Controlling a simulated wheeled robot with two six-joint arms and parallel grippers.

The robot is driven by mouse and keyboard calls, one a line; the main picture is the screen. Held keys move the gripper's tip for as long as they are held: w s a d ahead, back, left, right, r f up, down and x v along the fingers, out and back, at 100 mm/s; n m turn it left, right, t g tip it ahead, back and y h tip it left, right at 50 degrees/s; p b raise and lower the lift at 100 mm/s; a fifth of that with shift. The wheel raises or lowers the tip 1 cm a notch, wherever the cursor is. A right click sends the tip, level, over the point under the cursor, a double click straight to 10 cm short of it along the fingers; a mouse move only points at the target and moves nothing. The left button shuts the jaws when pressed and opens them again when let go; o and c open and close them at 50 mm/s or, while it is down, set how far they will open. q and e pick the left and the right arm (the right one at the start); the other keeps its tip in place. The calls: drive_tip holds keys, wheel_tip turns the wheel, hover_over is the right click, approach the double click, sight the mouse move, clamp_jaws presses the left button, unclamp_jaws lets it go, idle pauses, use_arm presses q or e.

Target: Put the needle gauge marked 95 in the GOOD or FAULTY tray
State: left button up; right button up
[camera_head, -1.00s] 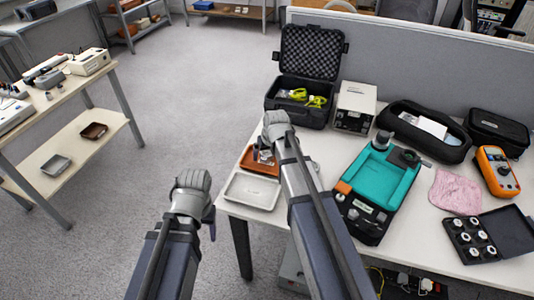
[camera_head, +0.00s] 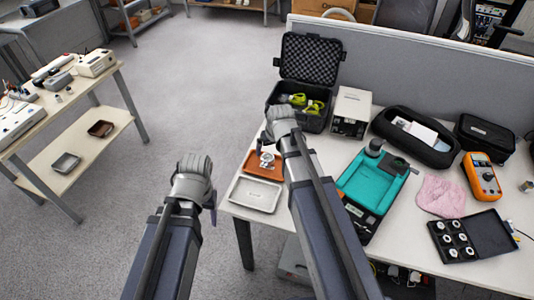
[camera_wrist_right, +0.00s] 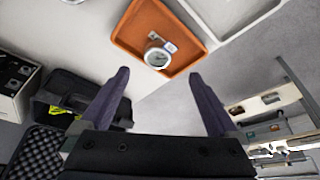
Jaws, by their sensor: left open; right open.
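A round needle gauge (camera_wrist_right: 157,53) with a white dial lies in the orange tray (camera_wrist_right: 134,28); its number is too small to read. In the head view the gauge (camera_head: 266,161) shows in the orange tray (camera_head: 270,176), beside my right gripper (camera_head: 279,122). A pale grey tray (camera_head: 254,194) is empty in front of the orange one. Any tray markings are unreadable. My left gripper (camera_head: 193,172) is empty, left of the table over the floor.
An open black case (camera_head: 305,85) stands behind the trays, beside a beige box (camera_head: 351,112). A teal-topped device (camera_head: 374,182), a pink cloth (camera_head: 441,195), an orange multimeter (camera_head: 481,176) and a black parts box (camera_head: 456,240) fill the right side. A side bench (camera_head: 75,150) stands left.

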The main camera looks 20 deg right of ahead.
drive_tip(key=s+a+n+g, duration=0.1)
drive_tip(key=s+a+g, duration=0.1)
drive_tip(key=s+a, duration=0.5)
drive_tip(key=s+a+f+n+g+h, duration=0.1)
drive_tip(key=s+a, duration=0.5)
drive_tip(key=s, duration=0.7)
drive_tip(key=shift+a+f+n+g+h, duration=0.15)
drive_tip(key=shift+a+n+g+h, duration=0.2)
drive_tip(key=shift+n+g, duration=0.35)
drive_tip(key=shift+r+p, duration=0.65)
